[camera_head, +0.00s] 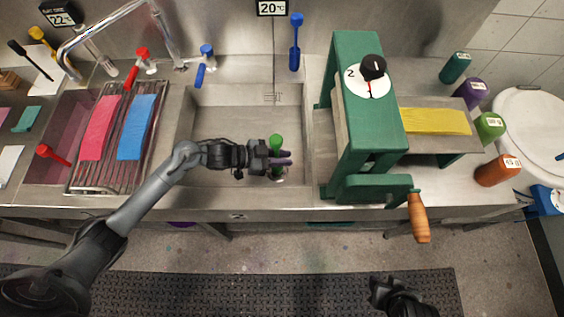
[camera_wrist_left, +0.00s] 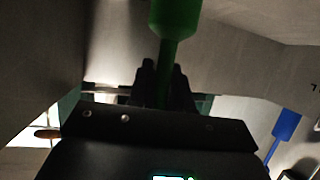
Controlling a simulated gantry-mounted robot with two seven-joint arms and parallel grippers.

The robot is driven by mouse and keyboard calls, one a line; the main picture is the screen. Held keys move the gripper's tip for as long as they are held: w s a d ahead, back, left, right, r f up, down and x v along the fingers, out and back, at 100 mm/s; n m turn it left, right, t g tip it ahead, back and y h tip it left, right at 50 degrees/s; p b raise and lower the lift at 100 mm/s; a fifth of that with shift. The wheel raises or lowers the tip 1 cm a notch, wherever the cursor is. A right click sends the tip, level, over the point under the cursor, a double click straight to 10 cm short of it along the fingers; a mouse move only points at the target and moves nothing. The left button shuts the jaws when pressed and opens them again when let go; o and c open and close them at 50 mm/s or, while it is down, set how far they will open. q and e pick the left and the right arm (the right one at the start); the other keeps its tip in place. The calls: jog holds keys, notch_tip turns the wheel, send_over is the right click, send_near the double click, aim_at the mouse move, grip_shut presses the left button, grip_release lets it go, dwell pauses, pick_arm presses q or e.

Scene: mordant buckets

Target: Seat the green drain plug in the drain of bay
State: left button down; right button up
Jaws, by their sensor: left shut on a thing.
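The green drain plug (camera_head: 277,141) stands upright in the steel sink bay (camera_head: 225,110), near its front. My left gripper (camera_head: 279,160) is shut on the plug's stem. In the left wrist view, the wide green part of the plug (camera_wrist_left: 175,18) shows beyond the fingers (camera_wrist_left: 165,88), with its thin stem between them. Part of a round metal drain (camera_head: 279,179) shows just below the gripper. The plug's lower end is mostly hidden, so I cannot tell whether it sits in the drain. My right gripper (camera_head: 384,290) is low in the head view, over the floor; its fingers are unclear.
A green press (camera_head: 352,130) with a wooden handle (camera_head: 418,217) stands right of the bay. A rack (camera_head: 75,175) with pink and blue cloths lies left. A blue-handled tool (camera_head: 296,40) is on the back wall.

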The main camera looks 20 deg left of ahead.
pick_arm(q)
notch_tip(320, 180, down, 3)
jog(key=shift+f+b, duration=0.15)
jog(key=shift+b, duration=0.2)
jog(key=shift+f, duration=0.15)
jog(key=c, duration=1.1)
grip_release()
jog(key=shift+o, duration=0.2)
jog(key=shift+r, duration=0.25)
jog(key=p+v, duration=0.2)
jog(key=v, duration=1)
